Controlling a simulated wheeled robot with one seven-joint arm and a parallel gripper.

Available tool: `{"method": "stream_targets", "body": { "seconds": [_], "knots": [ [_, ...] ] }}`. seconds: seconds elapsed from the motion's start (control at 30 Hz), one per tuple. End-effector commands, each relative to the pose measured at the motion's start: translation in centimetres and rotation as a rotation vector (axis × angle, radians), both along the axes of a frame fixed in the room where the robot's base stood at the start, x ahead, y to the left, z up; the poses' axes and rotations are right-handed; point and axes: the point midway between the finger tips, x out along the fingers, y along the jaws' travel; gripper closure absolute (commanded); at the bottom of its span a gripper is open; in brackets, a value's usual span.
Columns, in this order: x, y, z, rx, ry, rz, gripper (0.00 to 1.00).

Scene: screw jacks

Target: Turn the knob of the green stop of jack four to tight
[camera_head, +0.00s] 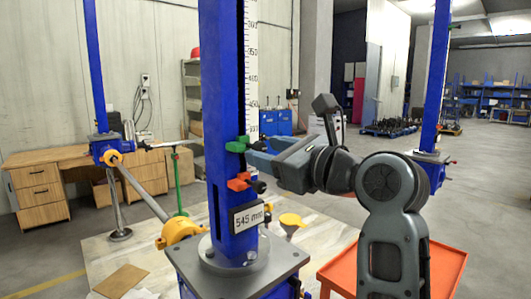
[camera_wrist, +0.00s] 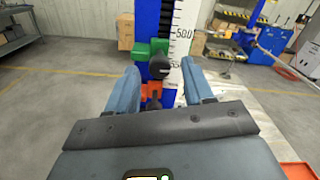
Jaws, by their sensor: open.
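The green stop (camera_head: 237,145) is clamped on the blue column (camera_head: 222,80) of the nearest jack; no jack number is readable. It also shows in the wrist view (camera_wrist: 141,50), with its round black knob (camera_wrist: 160,66) facing me. My gripper (camera_head: 257,152) is beside the column at the green stop's height. In the wrist view my gripper (camera_wrist: 159,68) is open, with one finger on each side of the knob and visible gaps to it. I cannot tell how tight the knob is. An orange-red stop (camera_head: 239,182) with a dark knob sits just below.
A 545 mm sign (camera_head: 249,216) is low on the column. A white scale (camera_head: 251,70) runs up beside it. An orange surface (camera_head: 445,268) lies at right.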

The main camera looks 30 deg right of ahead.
Motion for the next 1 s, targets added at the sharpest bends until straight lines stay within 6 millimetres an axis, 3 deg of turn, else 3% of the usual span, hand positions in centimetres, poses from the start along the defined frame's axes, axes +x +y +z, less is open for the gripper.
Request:
{"method": "stream_targets", "body": {
  "seconds": [0.2, 0.4, 1.0],
  "knots": [
    [-3.6, -1.0, -0.2, -0.001, -0.001, -0.003, 0.48],
    [-5.7, -1.6, -0.2, 0.001, 0.002, -0.002, 0.48],
    [-6.1, -1.6, -0.1, -0.001, 0.002, -0.001, 0.48]
  ]
}}
